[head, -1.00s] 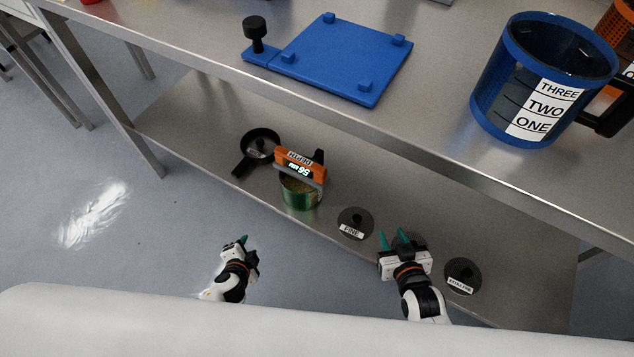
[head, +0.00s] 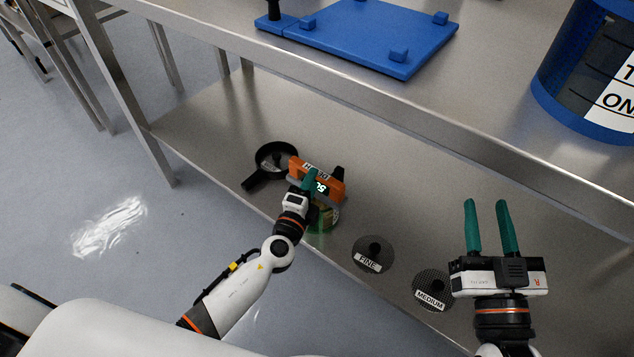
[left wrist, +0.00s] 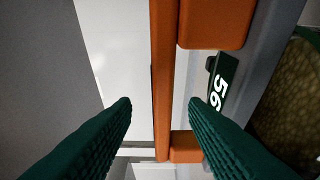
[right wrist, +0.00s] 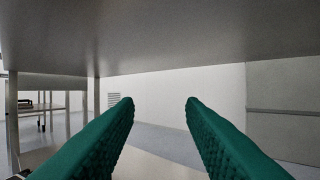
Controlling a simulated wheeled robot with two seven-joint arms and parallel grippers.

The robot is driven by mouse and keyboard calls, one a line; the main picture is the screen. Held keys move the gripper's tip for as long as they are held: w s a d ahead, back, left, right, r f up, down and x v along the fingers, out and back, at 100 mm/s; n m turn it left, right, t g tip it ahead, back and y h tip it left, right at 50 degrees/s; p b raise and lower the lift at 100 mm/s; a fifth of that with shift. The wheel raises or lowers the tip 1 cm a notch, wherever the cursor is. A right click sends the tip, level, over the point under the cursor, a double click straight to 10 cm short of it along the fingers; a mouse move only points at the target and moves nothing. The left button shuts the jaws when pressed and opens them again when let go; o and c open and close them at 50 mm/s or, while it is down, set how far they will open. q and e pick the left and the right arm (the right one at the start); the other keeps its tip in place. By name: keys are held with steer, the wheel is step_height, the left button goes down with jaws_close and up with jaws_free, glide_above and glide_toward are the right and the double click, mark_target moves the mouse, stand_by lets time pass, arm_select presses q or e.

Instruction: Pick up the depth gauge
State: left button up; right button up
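My left gripper (head: 311,180) is at the gauge. In the left wrist view, its green fingers (left wrist: 160,105) are apart, with the gauge's orange bar (left wrist: 163,75) and display (left wrist: 220,85) between and beyond them. I cannot see contact on both sides.
A black pan-like holder (head: 276,157) lies left of the gauge. Mesh discs labelled FINE (head: 373,253) and MEDIUM (head: 431,290) lie to the right. The upper tabletop (head: 480,90) overhangs the shelf, bearing a blue plate (head: 370,35) and a blue container (head: 590,75).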

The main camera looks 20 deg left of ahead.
arm_select(q)
steer(key=w, duration=0.5)
steer(key=shift+w+d+f, duration=0.1)
steer(key=shift+w+d, duration=0.05)
steer(key=shift+w, duration=0.25)
jaws_close()
